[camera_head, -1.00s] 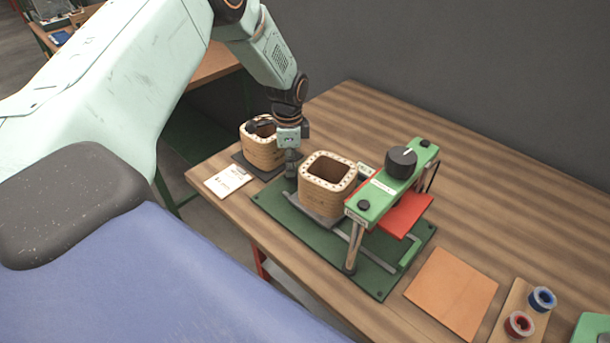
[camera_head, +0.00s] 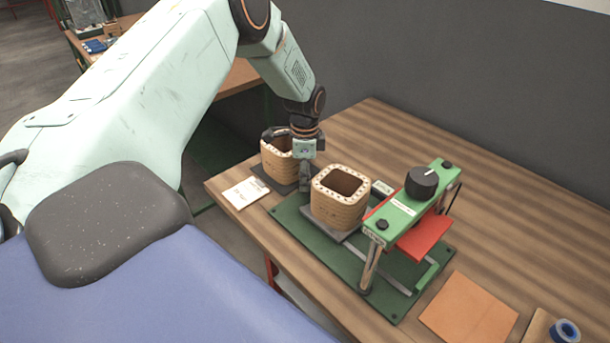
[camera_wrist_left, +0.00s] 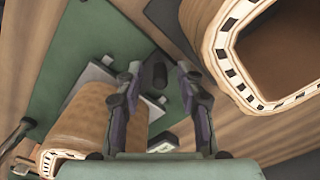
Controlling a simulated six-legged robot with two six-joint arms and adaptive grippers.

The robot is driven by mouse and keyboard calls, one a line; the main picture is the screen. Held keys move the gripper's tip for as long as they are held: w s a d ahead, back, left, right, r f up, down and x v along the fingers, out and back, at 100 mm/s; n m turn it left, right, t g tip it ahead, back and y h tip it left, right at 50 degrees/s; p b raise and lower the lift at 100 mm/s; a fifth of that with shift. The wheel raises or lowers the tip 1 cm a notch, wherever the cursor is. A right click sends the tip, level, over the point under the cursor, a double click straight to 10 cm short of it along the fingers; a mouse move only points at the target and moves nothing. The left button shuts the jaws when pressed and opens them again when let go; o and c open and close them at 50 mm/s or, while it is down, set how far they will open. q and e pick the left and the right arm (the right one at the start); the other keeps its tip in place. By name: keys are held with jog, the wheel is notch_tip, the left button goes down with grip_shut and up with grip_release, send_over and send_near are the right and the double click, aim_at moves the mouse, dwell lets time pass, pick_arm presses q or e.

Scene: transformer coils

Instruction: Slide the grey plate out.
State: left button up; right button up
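The grey plate (camera_head: 347,236) lies under a square wooden coil (camera_head: 338,211) on the green base board (camera_head: 317,254), with only its edge showing. In the left wrist view, the plate (camera_wrist_left: 92,74) shows beside that coil (camera_wrist_left: 82,123) at lower left. My left gripper (camera_head: 305,185) points down between this coil and a second one behind it. In the wrist view, the fingertips (camera_wrist_left: 171,68) stand apart with nothing seen clamped between them, above the green board. Whether they touch the plate cannot be told. My right gripper is not in view.
The second coil (camera_head: 278,160) stands on a dark plate at the left. A green bridge (camera_head: 402,216) with a black knob and a red plate (camera_head: 424,239) spans the board's right side. A white card (camera_head: 246,192) and brown sheet (camera_head: 469,307) lie nearby. The table's back right is clear.

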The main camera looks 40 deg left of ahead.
pick_arm(q)
notch_tip(320, 180, up, 12)
dwell(0.6)
dwell(0.5)
